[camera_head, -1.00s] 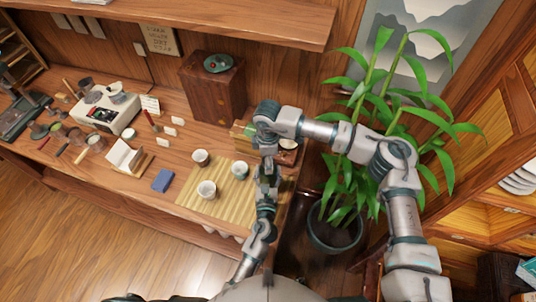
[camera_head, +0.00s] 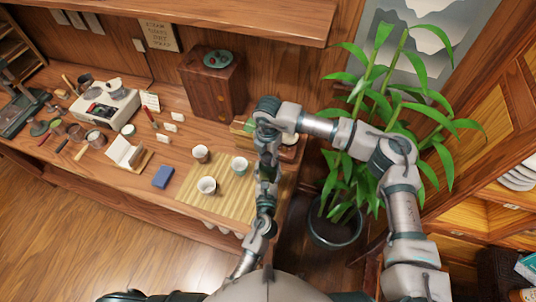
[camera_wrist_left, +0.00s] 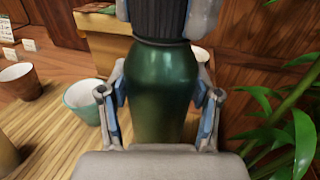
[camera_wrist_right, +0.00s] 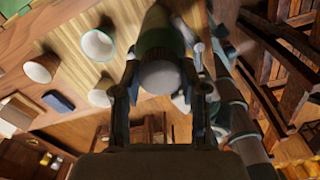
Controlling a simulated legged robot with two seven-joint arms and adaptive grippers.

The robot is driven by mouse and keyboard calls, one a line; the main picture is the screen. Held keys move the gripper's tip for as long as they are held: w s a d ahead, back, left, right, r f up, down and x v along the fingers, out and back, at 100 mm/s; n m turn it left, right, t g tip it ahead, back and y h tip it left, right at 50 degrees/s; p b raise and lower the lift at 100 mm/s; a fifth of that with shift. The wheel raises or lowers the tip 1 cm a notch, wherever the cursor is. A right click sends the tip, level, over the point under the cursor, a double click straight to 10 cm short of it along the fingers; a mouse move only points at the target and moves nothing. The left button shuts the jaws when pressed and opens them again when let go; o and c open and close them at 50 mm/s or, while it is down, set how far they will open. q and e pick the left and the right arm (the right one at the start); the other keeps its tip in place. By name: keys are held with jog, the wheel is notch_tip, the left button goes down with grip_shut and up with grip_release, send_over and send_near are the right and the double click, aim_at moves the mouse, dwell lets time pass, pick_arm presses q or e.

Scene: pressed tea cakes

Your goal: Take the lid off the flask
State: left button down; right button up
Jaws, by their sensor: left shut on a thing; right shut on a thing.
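The green flask (camera_wrist_left: 165,88) is upright in the left wrist view. My left gripper (camera_wrist_left: 166,96) is shut on its body, with blue pads on both sides. The dark ribbed lid (camera_wrist_left: 160,20) sits at the flask's top, and I see no clear gap below it. My right gripper's fingers show on both sides of the lid. In the right wrist view my right gripper (camera_wrist_right: 160,72) is shut around the lid's pale round end (camera_wrist_right: 160,78), with the green flask behind, blurred. In the head view both grippers meet beside the bamboo mat, and my arms mostly hide the flask.
The bamboo mat (camera_head: 192,190) bears three cups, the teal one (camera_head: 239,165) nearest the grippers. A wooden cabinet (camera_head: 212,88) stands behind. A potted plant (camera_head: 335,230) is close on the right, by my right arm. A blue block (camera_head: 163,176) lies left of the mat.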

jog(key=n, duration=0.5)
jog(key=shift+w+d, duration=0.1)
jog(key=n, duration=1.3)
jog(key=shift+n, duration=0.3)
jog(key=n, duration=0.5)
jog(key=shift+w+d+r, duration=0.1)
jog(key=n, duration=0.2)
jog(key=shift+n, duration=0.4)
jog(key=n, duration=1.5)
jog(key=shift+w, duration=0.1)
jog(key=n, duration=0.3)
jog(key=shift+s+r, duration=0.2)
jog(key=shift+s, duration=0.1)
